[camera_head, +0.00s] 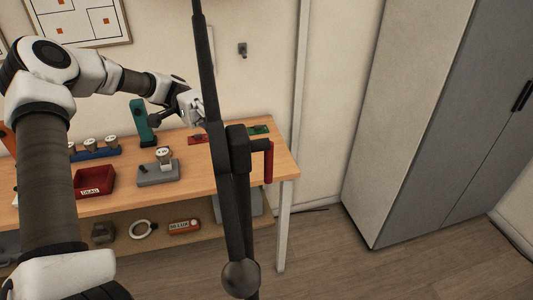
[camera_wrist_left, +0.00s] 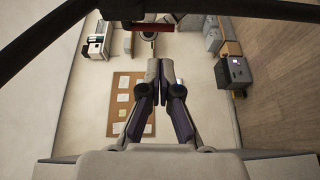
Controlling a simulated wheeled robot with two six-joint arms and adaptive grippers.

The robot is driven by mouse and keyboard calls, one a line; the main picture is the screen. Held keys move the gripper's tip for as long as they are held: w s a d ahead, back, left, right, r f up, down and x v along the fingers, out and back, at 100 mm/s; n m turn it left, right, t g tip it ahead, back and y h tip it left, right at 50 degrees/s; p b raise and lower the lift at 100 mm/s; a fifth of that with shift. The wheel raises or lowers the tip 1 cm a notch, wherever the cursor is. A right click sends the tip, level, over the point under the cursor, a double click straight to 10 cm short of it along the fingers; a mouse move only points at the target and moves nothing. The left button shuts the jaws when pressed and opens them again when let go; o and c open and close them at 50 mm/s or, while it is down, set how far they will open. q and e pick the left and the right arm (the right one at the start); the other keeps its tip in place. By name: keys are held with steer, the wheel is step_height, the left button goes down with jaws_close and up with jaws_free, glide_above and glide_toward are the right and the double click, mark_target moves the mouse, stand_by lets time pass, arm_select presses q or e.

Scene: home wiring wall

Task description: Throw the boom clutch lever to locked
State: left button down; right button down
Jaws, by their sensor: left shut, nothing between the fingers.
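The black boom (camera_head: 203,70) stands nearly upright across the middle of the head view, with a round ball (camera_head: 241,278) low on it. Its clutch block (camera_head: 238,150) carries a lever with a red grip (camera_head: 268,162), which hangs down on the right side. My left gripper (camera_head: 199,117) is on the left of the boom, apart from the red grip; its tips are hard to make out there. In the left wrist view my left gripper (camera_wrist_left: 150,85) is shut and empty. A red bar (camera_wrist_left: 167,27), seemingly the grip, shows beyond the fingertips, below the dark boom (camera_wrist_left: 230,10).
A wooden workbench (camera_head: 110,205) behind the boom holds a red bin (camera_head: 94,181), a grey block (camera_head: 158,172) and a green stand (camera_head: 142,121). A grey cabinet (camera_head: 455,130) stands at the right. Floor between bench and cabinet is clear.

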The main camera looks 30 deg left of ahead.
mark_target(265, 168)
arm_select(q)
steer(key=p+x, duration=0.4)
steer(key=x, duration=0.8)
steer(key=shift+s+d, duration=0.1)
steer(key=shift+f, duration=0.1)
